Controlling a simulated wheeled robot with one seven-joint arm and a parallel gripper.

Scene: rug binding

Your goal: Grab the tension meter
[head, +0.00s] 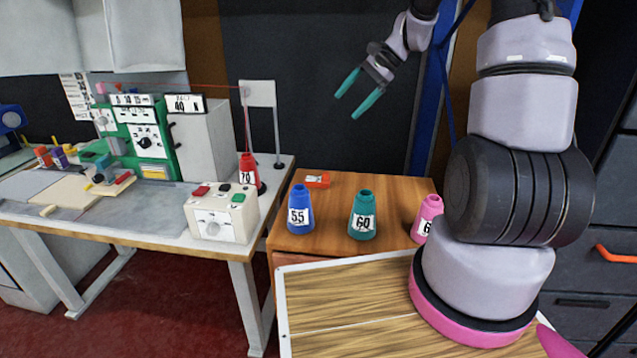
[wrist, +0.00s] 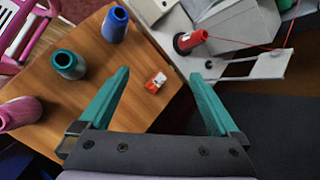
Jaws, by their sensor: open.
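A small orange-red device with a pale face, which looks like the tension meter (head: 317,179), lies near the back edge of the wooden cabinet top. In the wrist view the tension meter (wrist: 156,83) shows between my two teal fingers, some distance beyond them. My gripper (head: 347,106) is open and empty, in the air above and behind the cabinet, pointing down to the left. In the wrist view my gripper (wrist: 160,74) has its fingers wide apart and touches nothing.
A blue cone (head: 300,211), a teal cone (head: 363,215) and a pink cone (head: 428,217) stand on the cabinet top (head: 330,243) in front of the meter. The workbench at left holds a red cone (head: 248,170), a cream control box (head: 224,213) and a thread stand (head: 277,135).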

